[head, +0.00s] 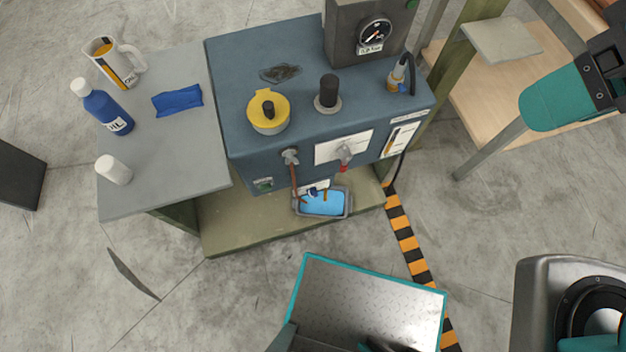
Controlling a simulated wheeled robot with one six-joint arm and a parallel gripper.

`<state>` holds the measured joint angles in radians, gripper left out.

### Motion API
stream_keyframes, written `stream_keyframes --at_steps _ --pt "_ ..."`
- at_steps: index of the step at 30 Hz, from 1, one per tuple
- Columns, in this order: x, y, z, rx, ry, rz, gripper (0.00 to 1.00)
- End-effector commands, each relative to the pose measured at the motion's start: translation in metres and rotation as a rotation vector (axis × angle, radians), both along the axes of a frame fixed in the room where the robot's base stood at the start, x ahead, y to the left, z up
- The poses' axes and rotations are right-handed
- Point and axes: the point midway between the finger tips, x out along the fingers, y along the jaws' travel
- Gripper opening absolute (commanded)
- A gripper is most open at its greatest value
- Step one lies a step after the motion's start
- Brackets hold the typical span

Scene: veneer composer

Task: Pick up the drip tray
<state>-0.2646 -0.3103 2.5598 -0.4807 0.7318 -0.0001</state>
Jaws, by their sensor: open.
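The drip tray (347,205) is a small grey rectangular tray holding bright blue liquid. In the head view it sits low at the front of the blue machine, on the olive base ledge, below the taps. A reddish-brown pipe comes down from a tap to its left side, and small dark and orange bits show at its back edge. Its back edge is partly overhung by the machine. My gripper's fingers are not in view; only teal and black parts of my arm show at the right, well away from the tray.
The blue machine (232,75) carries a yellow cap (258,118), a black knob and a gauge box. A grey side table (160,180) holds a mug, blue oil bottle, white container and blue cloth. A wooden bench stands at right. Open concrete floor lies in front, with a striped hazard line.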

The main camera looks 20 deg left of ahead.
Motion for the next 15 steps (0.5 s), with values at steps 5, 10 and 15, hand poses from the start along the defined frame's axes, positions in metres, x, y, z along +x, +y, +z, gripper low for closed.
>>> stream_keyframes --at_steps 5,10,15 --pt "0.000 0.000 -0.097 -0.001 0.001 0.000 0.63" --pt "0.000 0.000 -0.168 -0.001 0.001 0.000 0.63" --pt "0.000 0.000 -0.238 -0.001 0.001 0.000 0.63"
